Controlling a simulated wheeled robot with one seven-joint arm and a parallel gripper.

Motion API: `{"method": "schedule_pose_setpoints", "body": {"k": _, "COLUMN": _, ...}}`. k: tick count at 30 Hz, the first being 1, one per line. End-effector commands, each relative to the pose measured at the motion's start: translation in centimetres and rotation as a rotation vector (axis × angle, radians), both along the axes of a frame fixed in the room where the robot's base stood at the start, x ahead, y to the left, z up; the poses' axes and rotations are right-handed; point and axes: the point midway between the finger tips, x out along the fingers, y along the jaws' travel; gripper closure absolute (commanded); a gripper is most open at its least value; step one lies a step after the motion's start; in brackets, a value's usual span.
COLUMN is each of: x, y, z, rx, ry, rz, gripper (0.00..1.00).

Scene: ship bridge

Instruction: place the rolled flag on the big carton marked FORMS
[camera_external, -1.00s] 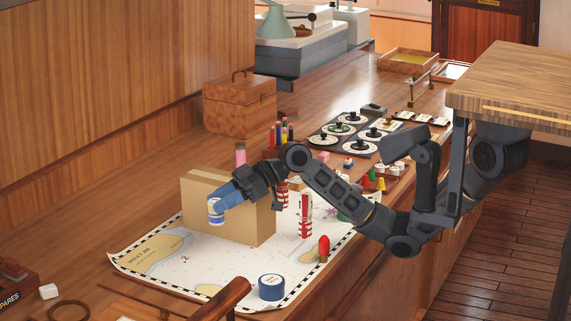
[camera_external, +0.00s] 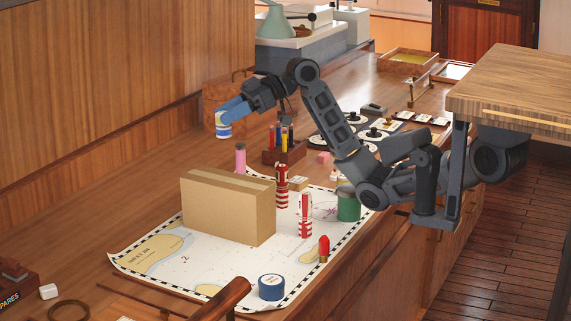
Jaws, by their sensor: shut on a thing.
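My gripper (camera_external: 229,113) is shut on a small roll with blue, white and yellow bands (camera_external: 223,129), which looks like the rolled flag. It holds the roll upright in the air, above and behind the carton in the picture. The big brown carton (camera_external: 228,207) stands on the chart, its tape-sealed top bare. No FORMS marking can be read on the faces that show.
The carton stands on a chart (camera_external: 180,268). Right of it are red-and-white cylinders (camera_external: 305,216), a red-tipped piece (camera_external: 324,248), a green can (camera_external: 348,205) and a blue tape roll (camera_external: 271,287). Behind are a pink bottle (camera_external: 240,158) and a pen holder (camera_external: 284,150).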

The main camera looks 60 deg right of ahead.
Motion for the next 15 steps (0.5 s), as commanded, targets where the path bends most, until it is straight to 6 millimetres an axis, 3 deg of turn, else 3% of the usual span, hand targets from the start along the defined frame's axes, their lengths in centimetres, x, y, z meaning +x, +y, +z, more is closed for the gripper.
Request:
{"method": "schedule_pose_setpoints", "body": {"k": 9, "x": 0.7, "y": -13.1, "z": -0.2, "rx": 0.003, "ry": 0.001, "rz": -0.051, "gripper": 0.91}}
{"method": "schedule_pose_setpoints", "body": {"k": 15, "x": 0.1, "y": -18.3, "z": -0.2, "rx": 0.009, "ry": -0.006, "rz": -0.06, "gripper": 0.91}}
